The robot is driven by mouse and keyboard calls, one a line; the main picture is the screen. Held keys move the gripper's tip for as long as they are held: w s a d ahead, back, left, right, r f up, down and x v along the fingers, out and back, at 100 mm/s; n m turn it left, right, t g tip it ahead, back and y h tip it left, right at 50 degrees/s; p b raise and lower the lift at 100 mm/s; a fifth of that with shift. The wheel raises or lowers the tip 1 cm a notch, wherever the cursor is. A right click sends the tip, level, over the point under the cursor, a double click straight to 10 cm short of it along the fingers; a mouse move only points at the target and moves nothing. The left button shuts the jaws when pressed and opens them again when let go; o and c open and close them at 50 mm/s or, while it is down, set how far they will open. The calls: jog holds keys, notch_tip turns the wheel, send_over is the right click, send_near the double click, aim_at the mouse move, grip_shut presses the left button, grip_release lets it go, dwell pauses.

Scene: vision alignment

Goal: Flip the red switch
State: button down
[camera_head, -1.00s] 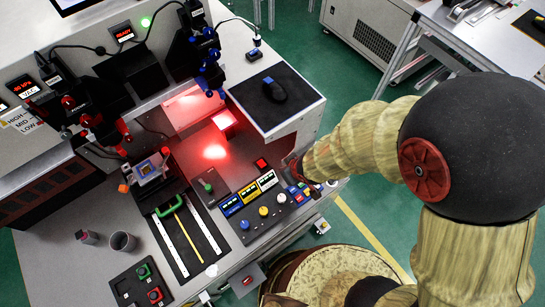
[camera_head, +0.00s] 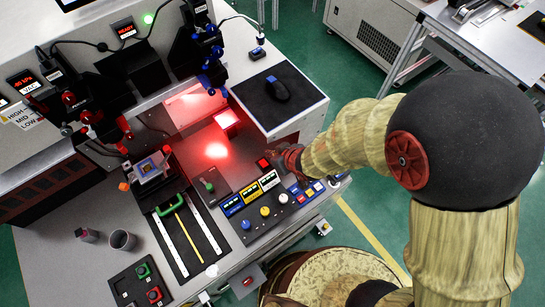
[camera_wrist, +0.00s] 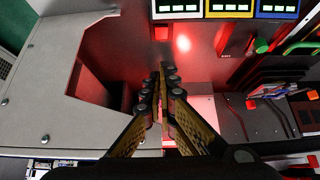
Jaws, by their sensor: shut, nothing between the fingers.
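The red switch (camera_head: 263,163) is a small red rocker on the grey panel, just behind the white-framed display. In the wrist view it shows as a small red block (camera_wrist: 161,33) near the top centre. My gripper (camera_head: 276,160) is close to the right of it in the head view, partly blurred into the arm. In the wrist view my gripper (camera_wrist: 168,67) has its fingertips together with nothing between them, a short way below the switch in the picture. I see no contact, and the height of the tips over the panel is unclear.
Blue, yellow and white displays (camera_head: 250,193) and a row of knobs (camera_head: 265,211) lie in front of the switch. A raised grey block with a black pad (camera_head: 268,100) borders the right.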

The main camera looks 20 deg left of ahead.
jog(key=b, duration=0.2)
send_over(263, 161)
jog(key=d, duration=0.2)
jog(key=f, duration=0.4)
jog(key=s+f, duration=0.1)
jog(key=f, duration=0.1)
jog(key=shift+a, duration=0.25)
notch_tip(263, 161, down, 2)
jog(key=shift+f+b, duration=0.2)
jog(key=shift+b, duration=0.55)
jog(key=shift+d+f, duration=0.1)
jog(key=shift+f, duration=0.6)
jog(key=shift+s+d+f+b, duration=0.3)
jog(key=shift+d+f+b, duration=0.05)
jog(key=shift+f, duration=0.25)
jog(key=shift+r, duration=0.1)
jog(key=shift+w+a, duration=0.1)
jog(key=shift+a, duration=0.05)
